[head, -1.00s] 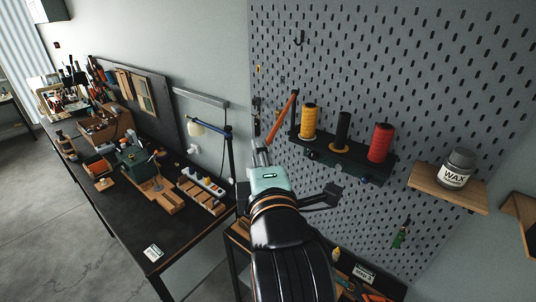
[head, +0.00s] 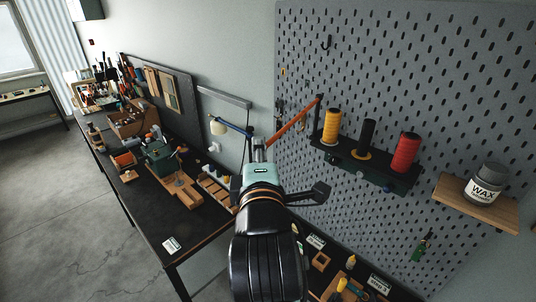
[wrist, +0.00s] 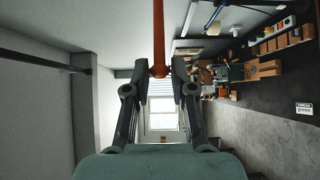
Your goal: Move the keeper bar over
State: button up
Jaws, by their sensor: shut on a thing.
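The keeper bar (head: 296,121) is a thin orange-red bar. Its upper end meets the left post of the dark spool rack (head: 368,171) on the pegboard, and it slants down and left, away from the spools. My gripper (head: 262,148) is at the bar's lower end, left of the rack. In the wrist view the bar (wrist: 158,35) runs down from the top edge to between the fingertips of my gripper (wrist: 159,72), which are shut on its end. The rack holds a yellow spool (head: 332,127), a black spool (head: 364,138) and a red spool (head: 404,152).
A wax jar (head: 486,184) stands on a wooden shelf (head: 476,204) to the right. A lamp (head: 218,126) and a workbench (head: 150,205) with tools and wooden trays lie to the left. Small items sit on a lower bench below my arm.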

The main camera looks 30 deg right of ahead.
jog(key=shift+w+a+p, duration=0.15)
jog(key=shift+w+a, duration=0.2)
jog(key=shift+w, duration=0.45)
jog(key=shift+w+a+p, duration=0.1)
jog(key=shift+w+a, duration=0.25)
jog(key=shift+w, duration=0.4)
jog(key=shift+w+a+p, duration=0.15)
jog(key=shift+w+a, duration=0.2)
jog(key=shift+w, duration=0.45)
jog(key=o, duration=0.9)
jog(key=shift+s, duration=0.1)
jog(key=v, duration=1.2)
jog(key=shift+f, duration=0.15)
